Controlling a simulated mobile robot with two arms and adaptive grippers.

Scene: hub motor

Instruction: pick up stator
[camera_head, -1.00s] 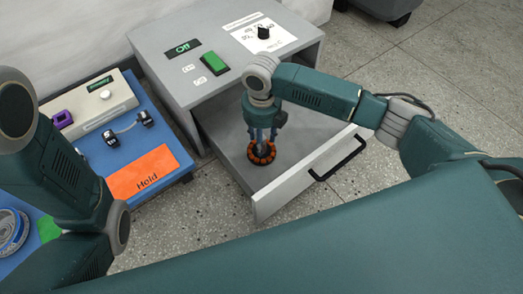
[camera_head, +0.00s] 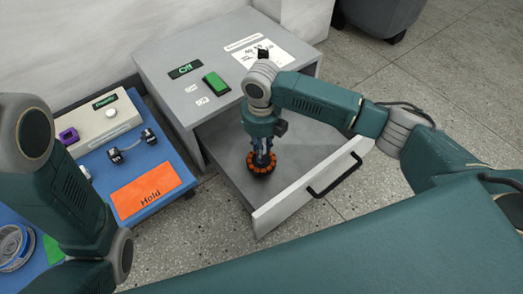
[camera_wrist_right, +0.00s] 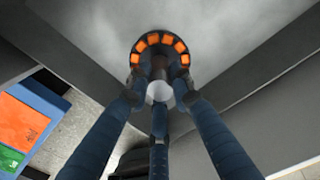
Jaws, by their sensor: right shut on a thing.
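The stator (camera_head: 261,169) is a dark ring with orange segments, low inside the open grey drawer (camera_head: 222,165). My right gripper (camera_head: 262,157) points down and is shut on the stator. In the right wrist view the stator (camera_wrist_right: 160,41) sits at the tips of my right gripper's blue fingers (camera_wrist_right: 160,77), which close around its pale central part. Its orange segments show beyond the fingertips. I cannot tell how large any gap is between it and the drawer floor. My left arm shows at the left, but its gripper is out of frame.
The drawer belongs to a grey cabinet (camera_head: 165,66) with a green switch (camera_head: 216,84). The drawer's front panel (camera_head: 285,203) with its black handle (camera_head: 335,175) stands toward me. A blue table (camera_head: 176,172) at left carries an orange "Hold" sheet (camera_head: 145,188) and a beige box (camera_head: 92,124).

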